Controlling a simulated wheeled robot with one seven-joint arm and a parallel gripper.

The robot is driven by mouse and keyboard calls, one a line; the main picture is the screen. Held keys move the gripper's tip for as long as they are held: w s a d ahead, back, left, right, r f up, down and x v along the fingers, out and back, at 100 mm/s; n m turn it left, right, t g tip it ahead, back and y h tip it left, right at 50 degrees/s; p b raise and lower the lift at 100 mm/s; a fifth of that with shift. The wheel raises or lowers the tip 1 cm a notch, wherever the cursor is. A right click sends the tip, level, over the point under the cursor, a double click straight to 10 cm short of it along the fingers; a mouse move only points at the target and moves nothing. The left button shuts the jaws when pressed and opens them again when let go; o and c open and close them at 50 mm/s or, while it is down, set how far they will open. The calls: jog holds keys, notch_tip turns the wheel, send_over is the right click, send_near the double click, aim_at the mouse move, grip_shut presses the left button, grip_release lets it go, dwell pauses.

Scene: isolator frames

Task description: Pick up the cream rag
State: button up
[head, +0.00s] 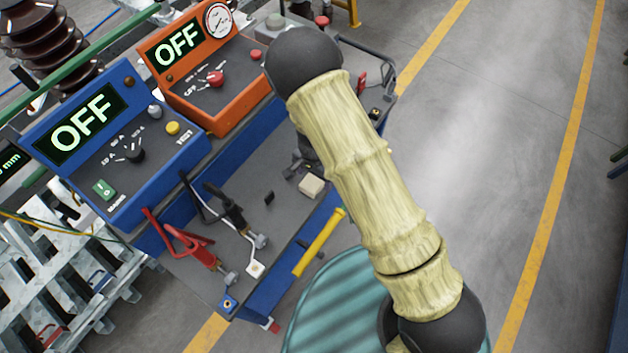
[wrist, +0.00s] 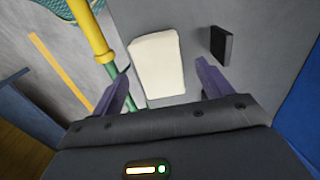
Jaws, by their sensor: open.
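The cream rag (head: 311,187) looks like a small folded, block-like pad lying on the grey cart top, just left of my arm in the head view. In the wrist view the cream rag (wrist: 157,65) lies ahead of and between my two fingers. My gripper (wrist: 163,84) is open, with one finger at each side of the rag's near end and visible space on both sides. I cannot tell its height above the cart top. In the head view my arm hides most of the gripper.
A small black block (wrist: 221,44) lies right of the rag. A yellow handle (head: 320,243) runs along the cart's edge; it shows left in the wrist view (wrist: 91,32). Red clamps (head: 190,248) and leads lie nearby. Blue (head: 125,140) and orange (head: 205,75) panels, both reading OFF, stand behind.

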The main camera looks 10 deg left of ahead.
jog(key=shift+f, duration=1.25)
jog(key=c, duration=1.1)
